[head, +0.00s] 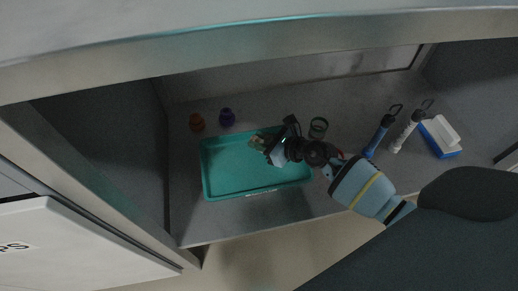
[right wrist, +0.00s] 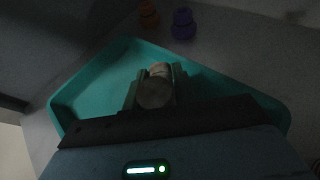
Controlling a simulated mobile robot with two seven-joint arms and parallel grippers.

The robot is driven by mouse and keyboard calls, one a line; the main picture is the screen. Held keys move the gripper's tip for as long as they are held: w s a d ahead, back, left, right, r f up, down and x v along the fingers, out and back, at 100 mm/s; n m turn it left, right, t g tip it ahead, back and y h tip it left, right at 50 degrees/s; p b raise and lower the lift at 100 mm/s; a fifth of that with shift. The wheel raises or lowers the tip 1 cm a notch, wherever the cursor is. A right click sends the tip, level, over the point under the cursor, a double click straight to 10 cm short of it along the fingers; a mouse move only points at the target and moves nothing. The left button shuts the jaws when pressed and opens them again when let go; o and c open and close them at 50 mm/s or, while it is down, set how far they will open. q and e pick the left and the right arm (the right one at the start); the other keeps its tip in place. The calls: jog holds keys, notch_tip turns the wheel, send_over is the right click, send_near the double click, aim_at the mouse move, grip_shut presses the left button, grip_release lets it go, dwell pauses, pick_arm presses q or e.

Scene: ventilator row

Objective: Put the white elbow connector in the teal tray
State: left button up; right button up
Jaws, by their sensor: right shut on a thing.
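The teal tray (head: 235,170) lies on the grey shelf, left of centre in the head view. It also fills much of the right wrist view (right wrist: 95,85). My right gripper (head: 260,142) is over the tray's back right part. In the right wrist view its fingers (right wrist: 154,90) are shut on a pale, rounded piece (right wrist: 156,88), which looks like the white elbow connector. The dim light hides its exact shape. I cannot tell its height above the tray floor. My left gripper is not in view.
An orange piece (head: 197,122) and a purple piece (head: 227,117) stand behind the tray. A dark green ring-like object (head: 318,127), a blue-handled tool (head: 379,135), a white tool (head: 408,130) and a blue and white box (head: 440,137) are to the right. A cabinet edge overhangs the shelf.

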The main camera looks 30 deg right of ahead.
jog(key=shift+f+b, duration=1.4)
jog(key=shift+f, duration=0.5)
jog(key=shift+r, duration=0.15)
jog(key=o, duration=0.5)
jog(key=shift+f, duration=0.25)
jog(key=o, duration=0.5)
jog(key=shift+c, duration=0.2)
jog(key=shift+r, duration=0.1)
